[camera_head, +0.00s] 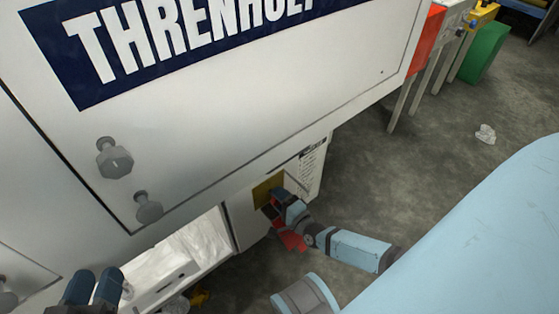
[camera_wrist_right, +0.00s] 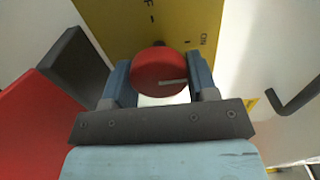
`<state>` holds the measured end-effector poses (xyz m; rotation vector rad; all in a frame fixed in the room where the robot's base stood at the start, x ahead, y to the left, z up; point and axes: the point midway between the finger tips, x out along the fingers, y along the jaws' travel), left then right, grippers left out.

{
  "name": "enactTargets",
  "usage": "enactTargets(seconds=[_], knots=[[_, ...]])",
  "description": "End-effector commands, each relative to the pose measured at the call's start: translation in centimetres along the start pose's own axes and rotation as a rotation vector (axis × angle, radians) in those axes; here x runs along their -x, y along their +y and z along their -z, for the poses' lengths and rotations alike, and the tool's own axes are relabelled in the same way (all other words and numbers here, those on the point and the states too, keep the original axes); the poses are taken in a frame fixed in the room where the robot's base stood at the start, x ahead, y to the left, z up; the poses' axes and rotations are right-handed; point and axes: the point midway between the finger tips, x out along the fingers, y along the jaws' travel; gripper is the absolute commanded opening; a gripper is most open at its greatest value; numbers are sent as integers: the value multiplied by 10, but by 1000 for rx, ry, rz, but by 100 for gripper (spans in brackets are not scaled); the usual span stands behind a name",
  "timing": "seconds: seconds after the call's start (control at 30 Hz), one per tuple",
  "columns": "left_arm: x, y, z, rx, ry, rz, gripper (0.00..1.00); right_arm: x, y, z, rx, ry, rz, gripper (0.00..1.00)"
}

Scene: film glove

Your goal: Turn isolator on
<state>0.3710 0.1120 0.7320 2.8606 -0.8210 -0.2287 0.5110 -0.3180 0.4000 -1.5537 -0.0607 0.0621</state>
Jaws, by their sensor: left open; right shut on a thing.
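The isolator is a yellow plate (camera_head: 263,190) low on the white cabinet, with a red round knob (camera_wrist_right: 159,72) in front of it. In the right wrist view the plate (camera_wrist_right: 110,22) carries "ON" at the right and partly cut-off lettering at the top. A pale line on the knob's face lies almost level, towards its right side. My right gripper (camera_wrist_right: 159,88) is shut on the knob, one blue finger on each side; it also shows at the plate in the head view (camera_head: 277,200). My left gripper (camera_head: 92,288) is open and empty at the bottom left, away from the isolator.
A red panel (camera_wrist_right: 32,125) stands close to the left of my right gripper, and a dark bracket (camera_wrist_right: 296,93) is at its right. The white cabinet (camera_head: 250,85) has grey knobs and an opening (camera_head: 185,260) below. The grey floor (camera_head: 400,170) at the right is mostly clear.

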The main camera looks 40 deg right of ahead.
Motion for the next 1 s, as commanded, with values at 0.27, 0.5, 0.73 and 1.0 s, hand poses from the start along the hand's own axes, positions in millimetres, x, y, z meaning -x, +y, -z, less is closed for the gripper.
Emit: enactTargets(seconds=[0.27,0.5,0.73,1.0], knots=[[0,0,-2,1,-4,0,43,-1,-1,0,0,0,2,76],[0,0,0,2,-5,0,43,4,-1,0,1,0,1,76],[3,4,14,18,28,5,43,43,-3,0,2,-1,-3,76],[6,7,38,18,116,16,43,103,-3,0,1,-1,-1,76]])
